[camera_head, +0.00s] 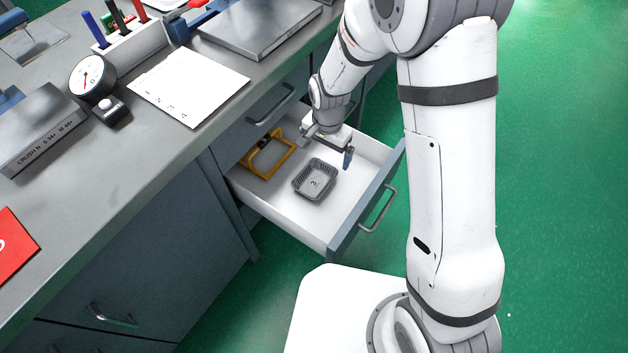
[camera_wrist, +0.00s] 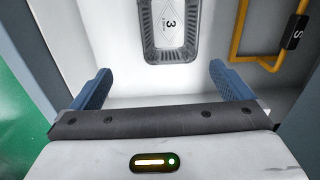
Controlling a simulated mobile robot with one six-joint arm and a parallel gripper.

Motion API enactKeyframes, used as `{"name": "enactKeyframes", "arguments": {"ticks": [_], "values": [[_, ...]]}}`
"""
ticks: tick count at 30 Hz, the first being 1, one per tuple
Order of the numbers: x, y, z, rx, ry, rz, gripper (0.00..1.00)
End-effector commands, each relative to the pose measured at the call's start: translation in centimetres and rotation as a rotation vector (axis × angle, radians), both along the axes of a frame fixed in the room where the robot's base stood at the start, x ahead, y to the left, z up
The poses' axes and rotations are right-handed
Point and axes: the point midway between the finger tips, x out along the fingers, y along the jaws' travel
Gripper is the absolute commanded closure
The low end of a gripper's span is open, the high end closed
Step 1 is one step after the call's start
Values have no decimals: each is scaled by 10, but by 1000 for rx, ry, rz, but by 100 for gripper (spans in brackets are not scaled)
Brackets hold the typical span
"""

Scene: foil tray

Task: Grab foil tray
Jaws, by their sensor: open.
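The foil tray (camera_head: 316,179) is a small grey ribbed tray marked 3. It lies upright on the white floor of an open drawer (camera_head: 275,212). In the wrist view the tray (camera_wrist: 169,58) shows at the top centre, cut off by the frame edge and ahead of the fingers. My gripper (camera_wrist: 160,88) is open, with its two blue fingers wide apart and nothing between them. In the head view my gripper (camera_head: 326,149) is at the drawer, just behind the tray and apart from it. One fingertip is hidden there.
A yellow frame (camera_head: 266,157) with a black S tag lies in the drawer beside the tray. The drawer front (camera_head: 367,205) and side walls bound the space. The bench top (camera_head: 125,160) holds a gauge (camera_head: 92,76), a paper sheet (camera_head: 187,84) and a pen holder (camera_head: 130,47).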

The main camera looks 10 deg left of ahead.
Motion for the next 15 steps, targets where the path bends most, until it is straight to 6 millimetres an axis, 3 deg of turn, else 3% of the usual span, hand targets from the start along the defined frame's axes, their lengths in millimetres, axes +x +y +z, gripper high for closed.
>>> {"name": "enactKeyframes", "arguments": {"ticks": [1, 3, 15], "values": [[-2, 9, -22, -4, 7, -7, 1], [-4, 16, -35, -6, 11, -19, 1], [-5, 22, -76, -8, 14, -33, 1]]}}
